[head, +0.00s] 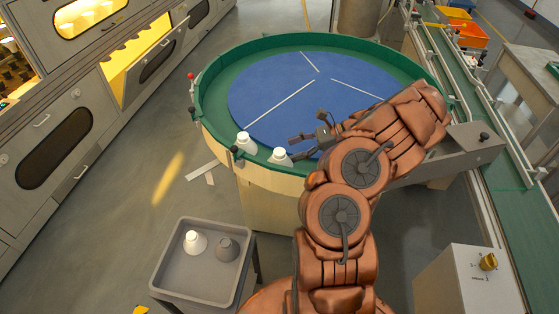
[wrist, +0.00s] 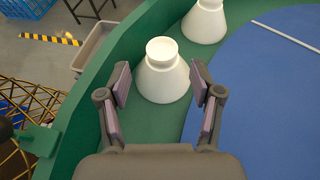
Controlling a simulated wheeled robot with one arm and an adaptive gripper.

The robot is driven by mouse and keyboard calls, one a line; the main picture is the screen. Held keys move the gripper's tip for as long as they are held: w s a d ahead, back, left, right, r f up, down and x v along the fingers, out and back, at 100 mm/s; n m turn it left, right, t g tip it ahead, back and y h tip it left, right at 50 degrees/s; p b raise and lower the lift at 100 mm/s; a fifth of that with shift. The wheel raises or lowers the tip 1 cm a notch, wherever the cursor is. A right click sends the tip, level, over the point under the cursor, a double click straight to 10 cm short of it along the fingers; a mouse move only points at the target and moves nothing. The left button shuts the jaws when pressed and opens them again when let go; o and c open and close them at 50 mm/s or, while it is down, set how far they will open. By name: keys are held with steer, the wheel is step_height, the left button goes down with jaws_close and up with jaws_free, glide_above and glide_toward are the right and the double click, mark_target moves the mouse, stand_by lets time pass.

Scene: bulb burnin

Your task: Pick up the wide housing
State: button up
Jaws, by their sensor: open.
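Two white, cone-shaped housings with narrow necks stand upright on the green outer ring of the round table. The nearer white housing (head: 280,157) is just left of my gripper (head: 304,147); in the wrist view this housing (wrist: 162,78) sits between and slightly beyond the fingertips. My gripper (wrist: 161,88) is open, one finger on each side, with no clear contact. The second white housing (head: 245,143) stands farther left along the ring and shows at the top of the wrist view (wrist: 205,21). I cannot tell for sure which is the wide one.
A grey tray (head: 165,273) on a stand holds a white housing (head: 194,242) and a grey housing (head: 227,249). The blue disc (head: 300,92) with white lines is clear of objects. The green raised rim (head: 215,75) borders the table. A green conveyor (head: 480,120) runs at right.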

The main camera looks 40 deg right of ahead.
mark_target(280, 154)
steer(key=shift+p+x, duration=0.9)
steer(key=shift+x, duration=1.95)
steer(key=shift+d+f, duration=0.1)
steer(key=shift+f, duration=0.05)
steer(key=c, duration=0.9)
